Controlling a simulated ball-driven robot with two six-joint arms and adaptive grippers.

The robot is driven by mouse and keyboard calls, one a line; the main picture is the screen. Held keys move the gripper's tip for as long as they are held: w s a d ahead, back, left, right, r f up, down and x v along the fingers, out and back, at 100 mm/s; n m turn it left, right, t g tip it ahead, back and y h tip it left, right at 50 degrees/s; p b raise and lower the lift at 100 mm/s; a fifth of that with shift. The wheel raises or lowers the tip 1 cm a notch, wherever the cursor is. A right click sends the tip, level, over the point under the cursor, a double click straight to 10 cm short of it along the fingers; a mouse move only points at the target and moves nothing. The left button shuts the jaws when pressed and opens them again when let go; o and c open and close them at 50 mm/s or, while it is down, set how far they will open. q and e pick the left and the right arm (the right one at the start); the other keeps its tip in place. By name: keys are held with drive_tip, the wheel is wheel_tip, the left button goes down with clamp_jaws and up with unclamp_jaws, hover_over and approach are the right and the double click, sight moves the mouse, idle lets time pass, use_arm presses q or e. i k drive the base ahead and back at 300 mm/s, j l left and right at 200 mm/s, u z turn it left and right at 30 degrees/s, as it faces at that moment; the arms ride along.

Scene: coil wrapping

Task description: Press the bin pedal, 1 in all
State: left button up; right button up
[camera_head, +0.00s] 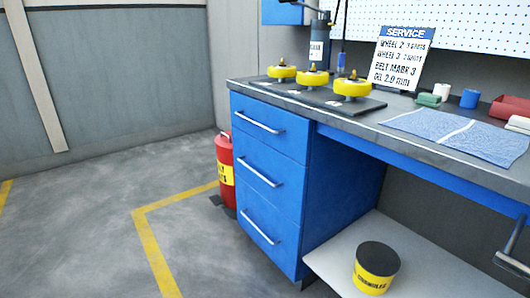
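A red bin (225,165) with a yellow label stands on the floor just left of the blue drawer cabinet, which hides its right side. The label's text is partly cut off. A small dark flat piece (217,201) lies at the foot of the bin on its left. It looks like the pedal, but it is too small to be sure. Neither of my grippers shows in the head view.
The blue cabinet (265,179) stands right beside the bin. Its worktop holds yellow wheels (313,78), a service sign (402,58) and a blue cloth (455,133). A black-lidded yellow tub (376,268) sits on the low shelf. Floor left of the bin is clear.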

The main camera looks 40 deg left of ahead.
sight(216, 200)
drive_tip(key=u, duration=1.6)
